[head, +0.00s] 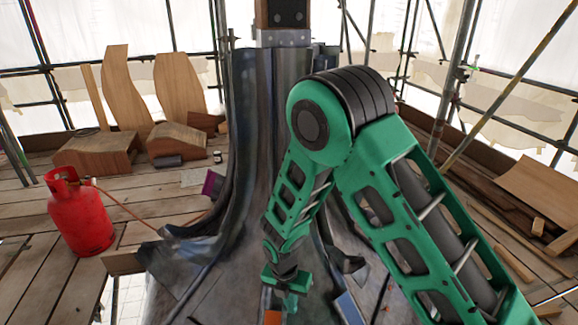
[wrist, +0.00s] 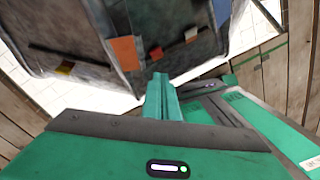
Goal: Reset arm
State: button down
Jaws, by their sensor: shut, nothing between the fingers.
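My green arm reaches in from the right in the head view and bends down in front of the dark metal spire (head: 265,110). My gripper (head: 288,300) is low, in front of the flared base of the spire. In the wrist view my gripper (wrist: 160,80) is shut, with its green fingers together and nothing between them. The fingertips point toward the dark metal skirt (wrist: 85,60) of the spire.
A red gas cylinder (head: 80,215) with a hose stands on the plank floor (head: 150,200) at left. Curved wooden pieces (head: 122,90) stand behind it. Scaffold poles (head: 455,80) and stacked timber (head: 480,200) are at right. White tiles (wrist: 120,98) show below the planks.

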jog(key=d+r+m, duration=1.9)
jog(key=d+r, duration=0.4)
jog(key=d, duration=0.4)
jog(key=s+d+r+m, duration=0.3)
jog(key=s+d+m, duration=0.1)
jog(key=s+m, duration=0.2)
jog(key=s+d+r+m+y, duration=0.1)
jog(key=s+d+r+m, duration=0.2)
jog(key=s, duration=0.6)
jog(key=s+d+r+m, duration=0.4)
jog(key=s+d+m, duration=0.2)
jog(key=m, duration=0.4)
jog(key=shift+s+d+y, duration=0.15)
jog(key=shift+s+y, duration=0.15)
jog(key=shift+s, duration=0.6)
jog(key=shift+w+f, duration=0.2)
jog(key=shift+w, duration=0.45)
